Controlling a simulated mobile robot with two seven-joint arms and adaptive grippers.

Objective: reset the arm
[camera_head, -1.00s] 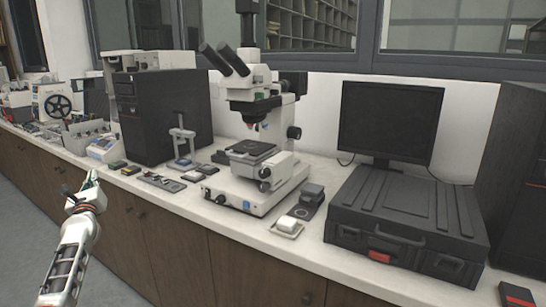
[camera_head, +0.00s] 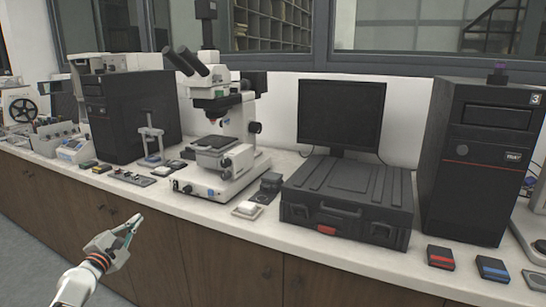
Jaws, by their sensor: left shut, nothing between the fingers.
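My left arm comes in from the lower left, and its gripper (camera_head: 131,226) is in the air in front of the bench's wooden cabinet doors, below the worktop edge. The fingers are together, empty, and point up and to the right, touching nothing. The mounting press (camera_head: 151,139) appears to be the small grey stand with a column on the worktop, left of the microscope (camera_head: 218,130), but I cannot be sure. My right gripper is not in view.
The white worktop (camera_head: 262,237) holds a black case (camera_head: 347,200), a monitor (camera_head: 341,114), a dark computer tower (camera_head: 485,160), and red (camera_head: 440,256) and blue (camera_head: 492,268) boxes. Space before the cabinets is free.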

